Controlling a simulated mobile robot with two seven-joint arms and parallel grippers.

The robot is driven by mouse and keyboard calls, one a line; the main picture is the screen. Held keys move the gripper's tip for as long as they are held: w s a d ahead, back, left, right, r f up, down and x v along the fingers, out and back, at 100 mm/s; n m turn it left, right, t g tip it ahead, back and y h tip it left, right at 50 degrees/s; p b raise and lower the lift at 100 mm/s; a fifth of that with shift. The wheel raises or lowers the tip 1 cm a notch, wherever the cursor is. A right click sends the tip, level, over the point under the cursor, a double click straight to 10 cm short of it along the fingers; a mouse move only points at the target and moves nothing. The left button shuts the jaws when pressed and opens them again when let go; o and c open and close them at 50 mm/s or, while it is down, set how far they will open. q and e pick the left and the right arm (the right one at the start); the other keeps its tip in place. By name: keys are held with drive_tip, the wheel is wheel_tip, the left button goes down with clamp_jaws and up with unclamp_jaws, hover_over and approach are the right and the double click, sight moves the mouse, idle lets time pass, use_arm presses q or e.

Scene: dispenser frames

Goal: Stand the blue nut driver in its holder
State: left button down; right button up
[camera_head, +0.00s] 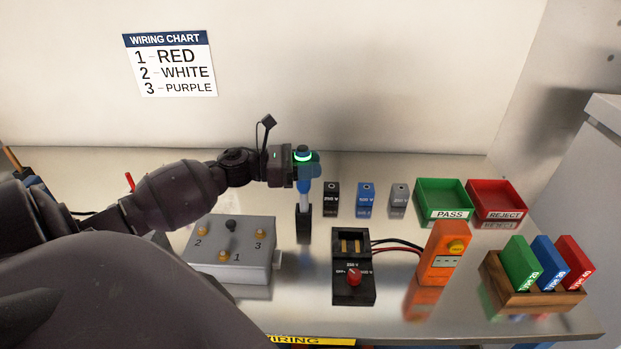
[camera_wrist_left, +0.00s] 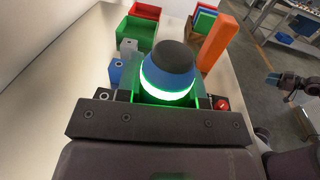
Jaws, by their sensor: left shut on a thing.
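The blue nut driver (camera_head: 303,186) is upright, with a blue handle, a dark cap and a pale metal shaft pointing down. My left gripper (camera_head: 304,168) is shut around its handle, above the bench. A green glowing ring shows around the handle. Its holder appears to be the narrow black block (camera_head: 303,224) directly below. The shaft's lower end meets the block's top in the head view; I cannot tell whether it is inside. In the left wrist view the driver's dark cap and blue handle (camera_wrist_left: 170,68) fill the middle between the jaws and hide the holder.
Black (camera_head: 331,194), blue (camera_head: 366,194) and grey (camera_head: 398,195) small blocks stand right of the driver. A grey numbered box (camera_head: 232,250) lies front left, a black switch box (camera_head: 353,285) front right. Green (camera_head: 443,192) and red (camera_head: 496,192) trays stand farther right.

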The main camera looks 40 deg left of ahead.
sight(304, 183)
use_arm(q)
wheel_tip(304, 183, down, 3)
drive_tip(key=shift+f, duration=0.4)
use_arm(e)
drive_tip(key=shift+s+f, duration=0.3)
drive_tip(key=shift+s, duration=0.15)
use_arm(q)
drive_tip(key=shift+f+b, duration=0.25)
drive_tip(key=shift+b, duration=0.05)
use_arm(e)
drive_tip(key=shift+w+f, duration=0.1)
drive_tip(key=shift+f, duration=0.1)
use_arm(q)
drive_tip(key=c, duration=0.8)
unclamp_jaws()
drive_tip(key=shift+o, duration=0.2)
use_arm(e)
drive_tip(key=shift+w+r, duration=0.2)
drive_tip(key=shift+w, duration=0.15)
use_arm(q)
drive_tip(key=shift+r, duration=0.15)
use_arm(e)
drive_tip(key=shift+r, duration=0.1)
